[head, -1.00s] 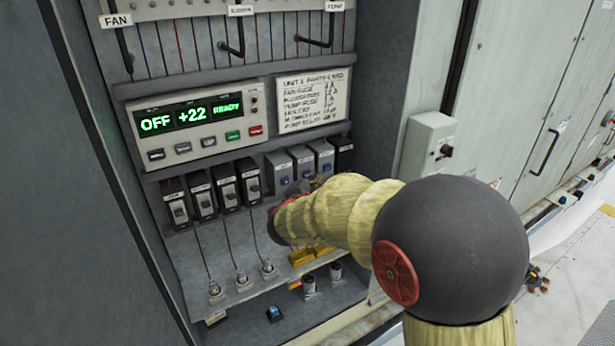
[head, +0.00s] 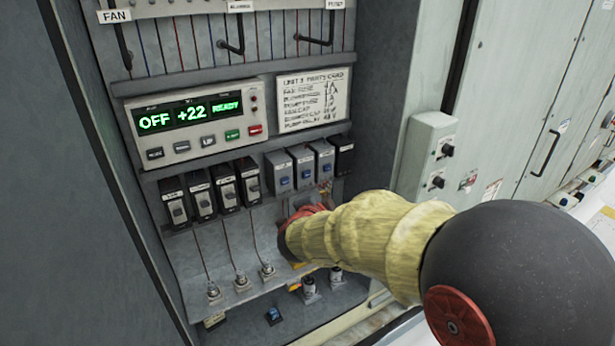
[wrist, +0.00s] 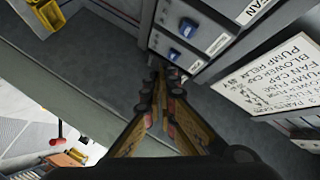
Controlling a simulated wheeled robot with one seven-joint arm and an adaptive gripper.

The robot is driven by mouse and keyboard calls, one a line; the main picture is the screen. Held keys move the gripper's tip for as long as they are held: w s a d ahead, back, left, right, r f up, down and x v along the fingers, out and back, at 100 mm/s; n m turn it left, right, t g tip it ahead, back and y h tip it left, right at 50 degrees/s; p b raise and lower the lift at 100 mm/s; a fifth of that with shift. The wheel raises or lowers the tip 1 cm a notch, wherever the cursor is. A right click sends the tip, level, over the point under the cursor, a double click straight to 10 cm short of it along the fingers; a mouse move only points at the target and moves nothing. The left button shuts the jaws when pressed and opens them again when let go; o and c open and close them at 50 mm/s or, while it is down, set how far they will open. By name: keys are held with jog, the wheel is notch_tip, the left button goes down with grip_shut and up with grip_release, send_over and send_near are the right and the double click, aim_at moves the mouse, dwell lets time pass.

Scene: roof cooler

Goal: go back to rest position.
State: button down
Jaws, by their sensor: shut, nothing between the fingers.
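My gripper shows in the wrist view (wrist: 160,85) with its fingers together and nothing between them. Its fingertips point into the cabinet, beside relay blocks with blue switches (wrist: 187,28). In the head view my yellow-sleeved arm enters from the lower right and reaches into the cabinet (head: 375,150) below the relay row. The arm hides most of the gripper there. I cannot tell whether the fingers touch anything.
A control panel (head: 197,122) reads OFF, +22, READY. Breakers (head: 200,195) and relays (head: 305,165) line the shelf below, with a parts card (head: 313,100) above. Cylinders (head: 309,290) stand on the cabinet floor. A switch box (head: 425,160) is on the right outer wall.

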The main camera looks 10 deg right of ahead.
jog(key=s+a+f+n+g+y, duration=0.35)
jog(key=a+f+n+y, duration=0.55)
jog(key=a, duration=0.4)
jog(key=s+a+f+n+g+b, duration=0.25)
jog(key=s+f+b, duration=0.2)
jog(key=s, duration=0.45)
jog(key=s+d+f+n+b, duration=0.1)
jog(key=s+d+f+b, duration=0.4)
jog(key=s+b, duration=0.2)
jog(key=s+d+f+n+g+h+b, duration=0.1)
jog(key=s+d+f+b, duration=0.4)
jog(key=s, duration=0.5)
jog(key=s+d+f+n+g+h+b, duration=0.1)
jog(key=s+d+f+n+b, duration=0.2)
jog(key=s+b, duration=0.6)
jog(key=shift+d+f, duration=0.9)
jog(key=shift+s, duration=0.1)
